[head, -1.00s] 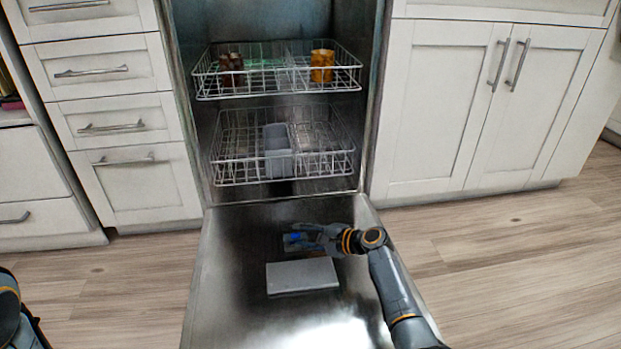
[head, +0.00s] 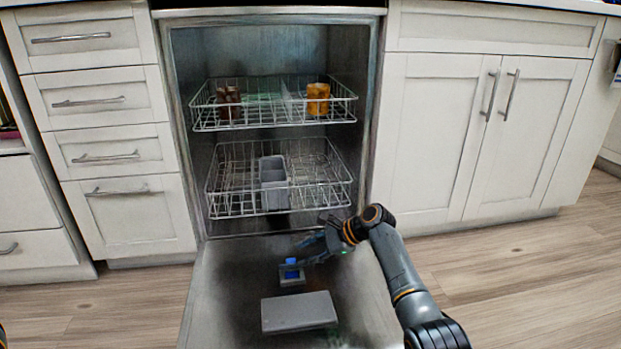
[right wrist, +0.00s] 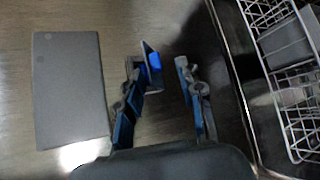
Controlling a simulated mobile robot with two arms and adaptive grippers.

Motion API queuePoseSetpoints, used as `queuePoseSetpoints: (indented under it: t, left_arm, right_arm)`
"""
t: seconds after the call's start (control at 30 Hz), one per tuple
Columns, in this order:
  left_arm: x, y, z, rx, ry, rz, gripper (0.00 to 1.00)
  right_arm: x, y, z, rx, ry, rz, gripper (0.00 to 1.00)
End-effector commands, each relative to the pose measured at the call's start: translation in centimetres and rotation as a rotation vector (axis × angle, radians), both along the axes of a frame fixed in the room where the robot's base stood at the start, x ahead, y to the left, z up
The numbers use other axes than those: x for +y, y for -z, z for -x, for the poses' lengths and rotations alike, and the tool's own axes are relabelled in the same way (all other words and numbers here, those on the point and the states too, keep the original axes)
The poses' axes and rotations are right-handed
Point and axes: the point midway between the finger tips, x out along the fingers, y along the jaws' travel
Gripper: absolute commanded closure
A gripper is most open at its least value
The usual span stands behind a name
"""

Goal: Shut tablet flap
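The dishwasher door (head: 230,290) lies open and flat. On it is a small dark tablet compartment (head: 291,279) with a blue tablet (head: 291,263). In the right wrist view a thin dark flap (right wrist: 146,62) stands up beside the blue tablet (right wrist: 155,62), near the left fingertip. I cannot tell whether they touch. My right gripper (head: 304,254) is low over the door, just behind and right of the compartment. The right wrist view shows its two fingers (right wrist: 159,78) apart, with nothing held. My left gripper is out of view.
A flat grey panel (head: 298,312) lies on the door in front of the compartment; it also shows in the right wrist view (right wrist: 70,90). The lower rack (head: 230,205) and upper rack (head: 262,118) sit inside the dishwasher. White cabinets flank it.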

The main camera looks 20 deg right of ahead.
Motion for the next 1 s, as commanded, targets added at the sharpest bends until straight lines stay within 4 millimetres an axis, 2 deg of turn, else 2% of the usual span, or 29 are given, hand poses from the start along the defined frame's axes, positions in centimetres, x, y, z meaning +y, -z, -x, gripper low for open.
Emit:
queuePoseSetpoints:
  t: [0.03,0.57,0.63,0.77,1.0]
  left_arm:
    - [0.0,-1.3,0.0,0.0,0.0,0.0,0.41]
    - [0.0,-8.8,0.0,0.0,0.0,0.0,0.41]
    - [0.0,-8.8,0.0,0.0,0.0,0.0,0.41]
    - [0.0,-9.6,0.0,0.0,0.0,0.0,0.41]
    - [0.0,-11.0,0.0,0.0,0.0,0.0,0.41]
  right_arm:
    - [-0.5,-1.0,0.4,0.002,0.0,0.001,0.63]
    - [-6.9,-7.4,5.3,0.0,0.0,0.001,0.63]
    - [-6.6,-6.6,4.9,-0.054,0.006,0.061,0.63]
    - [-6.7,-6.6,3.9,-0.182,0.022,0.193,0.63]
    - [-6.1,-8.1,2.7,-0.423,0.029,0.425,0.63]
